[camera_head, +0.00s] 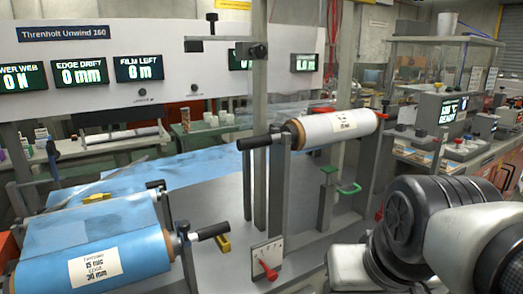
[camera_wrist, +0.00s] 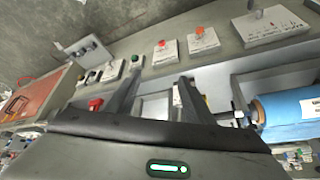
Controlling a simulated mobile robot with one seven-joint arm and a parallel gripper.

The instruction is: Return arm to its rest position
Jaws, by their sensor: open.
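My gripper (camera_wrist: 158,92) shows in the wrist view with its two dark fingers spread apart and nothing between them. It points toward a grey panel (camera_wrist: 228,48) with several buttons and knobs. In the head view my arm's dark and white links fill the lower right, and the gripper itself is out of that picture. A blue film roll (camera_wrist: 292,108) lies at the right of the wrist view, apart from the fingers.
The unwind machine carries a blue roll (camera_head: 95,258) at lower left and a white roll (camera_head: 338,127) at centre. A cluttered bench (camera_head: 440,150) with a box reading READY is at right, behind my arm.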

